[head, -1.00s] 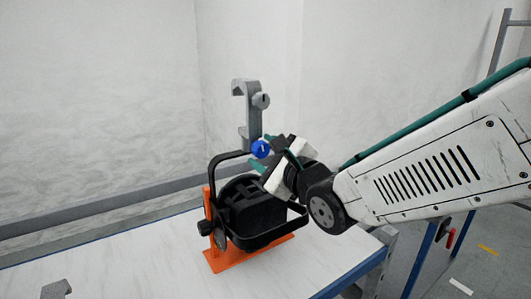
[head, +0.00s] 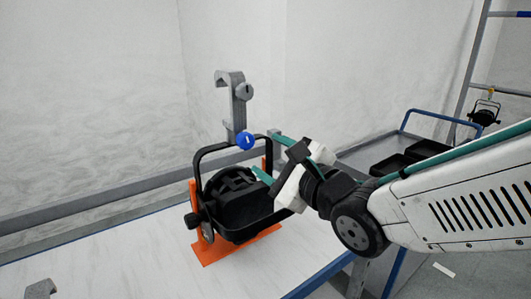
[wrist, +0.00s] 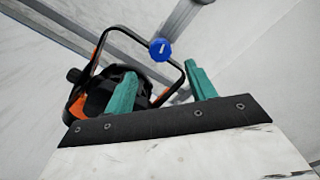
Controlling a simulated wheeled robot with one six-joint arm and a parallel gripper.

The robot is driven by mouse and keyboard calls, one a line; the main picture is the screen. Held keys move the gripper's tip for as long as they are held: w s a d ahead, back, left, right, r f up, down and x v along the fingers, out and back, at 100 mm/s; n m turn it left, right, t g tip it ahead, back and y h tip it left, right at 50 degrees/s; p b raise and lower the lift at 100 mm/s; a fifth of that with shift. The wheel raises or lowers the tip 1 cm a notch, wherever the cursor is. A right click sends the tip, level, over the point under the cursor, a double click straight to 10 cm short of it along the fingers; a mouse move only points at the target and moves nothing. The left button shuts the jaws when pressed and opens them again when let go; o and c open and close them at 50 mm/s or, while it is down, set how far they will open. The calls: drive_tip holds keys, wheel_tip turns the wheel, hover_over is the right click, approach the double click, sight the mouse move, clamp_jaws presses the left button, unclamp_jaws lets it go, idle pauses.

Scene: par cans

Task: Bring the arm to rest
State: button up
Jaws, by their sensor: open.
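My gripper (head: 270,158) is open, with its two green fingers apart and nothing between them. It is just right of a black par can (head: 236,203) that sits in an orange stand (head: 207,250) on the white table. The can's yoke carries a grey hook clamp (head: 238,100) with a blue knob (head: 245,140). In the wrist view the green fingers (wrist: 163,88) point toward the yoke, and the blue knob (wrist: 160,50) shows beyond them. The wrist view does not show clearly whether a finger touches the yoke.
A blue-framed cart (head: 440,118) with black trays (head: 392,165) stands behind my arm at the right. A ladder-like rack (head: 478,62) with another lamp (head: 484,112) is at the far right. A grey bracket (head: 40,288) is at the table's front left. The table (head: 110,258) between is clear.

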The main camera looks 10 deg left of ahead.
drive_tip(key=s+d+f+n+g+h, duration=0.2)
drive_tip(key=d+f+n+g+h, duration=0.2)
drive_tip(key=d+f+n+h, duration=0.65)
drive_tip(key=s+d+n+g+h, duration=0.1)
drive_tip(key=s+d+n+g, duration=0.1)
drive_tip(key=s+d, duration=0.4)
drive_tip(key=s+d+r+n+g+h, duration=0.1)
drive_tip(key=s+d, duration=0.4)
drive_tip(key=d, duration=0.6)
drive_tip(key=s+d+r+n+g+h, duration=0.1)
drive_tip(key=s+d+n+g, duration=0.2)
drive_tip(key=s+d, duration=0.3)
drive_tip(key=shift+s+d, duration=0.3)
drive_tip(key=shift+d, duration=1.4)
